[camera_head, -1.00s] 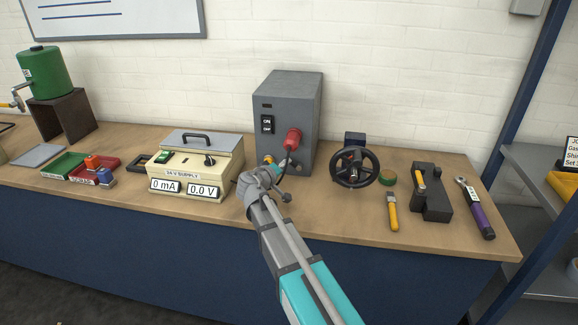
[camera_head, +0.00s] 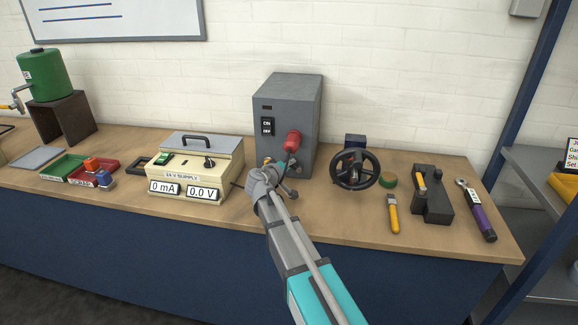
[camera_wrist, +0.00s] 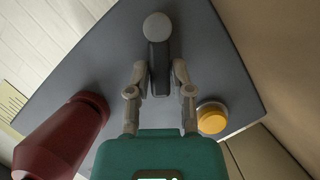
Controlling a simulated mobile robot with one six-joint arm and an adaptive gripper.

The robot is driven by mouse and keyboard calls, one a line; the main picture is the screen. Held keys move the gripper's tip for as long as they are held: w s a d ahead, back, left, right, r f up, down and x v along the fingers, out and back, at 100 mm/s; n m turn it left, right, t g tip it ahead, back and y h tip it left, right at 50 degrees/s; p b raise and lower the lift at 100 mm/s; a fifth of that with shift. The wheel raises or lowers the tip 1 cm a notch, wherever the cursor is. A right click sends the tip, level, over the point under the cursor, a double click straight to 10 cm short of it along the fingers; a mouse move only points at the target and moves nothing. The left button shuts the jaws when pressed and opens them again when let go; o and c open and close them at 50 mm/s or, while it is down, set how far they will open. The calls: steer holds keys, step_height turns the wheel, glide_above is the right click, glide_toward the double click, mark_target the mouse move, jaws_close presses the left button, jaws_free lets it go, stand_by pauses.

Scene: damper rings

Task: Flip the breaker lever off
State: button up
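The breaker box (camera_head: 300,90) is a grey case on the bench, with an ON/OFF plate (camera_head: 267,127) and a red handle (camera_head: 293,141) on its front. In the wrist view the red handle (camera_wrist: 65,138) lies to the left of my gripper, apart from the fingers. My gripper (camera_wrist: 160,72) is at the box front, its fingers partly closed on either side of a dark bar (camera_wrist: 159,65) with a round grey end (camera_wrist: 157,26). I cannot tell whether both fingers press on the bar.
An orange-yellow round button (camera_wrist: 211,118) sits close to the right finger. The 24 V supply (camera_head: 200,170) stands left of the box. A black handwheel (camera_head: 355,169) stands right. Hand tools lie further right, including a purple-handled wrench (camera_head: 479,215). Bare bench lies in front of the handwheel.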

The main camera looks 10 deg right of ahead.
jaws_close()
steer(key=shift+a+f+n+h+b, duration=0.2)
steer(key=shift+n+h+b, duration=0.1)
steer(key=shift+n+b, duration=0.2)
steer(key=o, duration=0.6)
jaws_free()
steer(key=shift+o, duration=0.2)
steer(key=shift+d+r+p, duration=0.1)
steer(key=shift+r+p, duration=0.1)
steer(key=shift+p, duration=0.1)
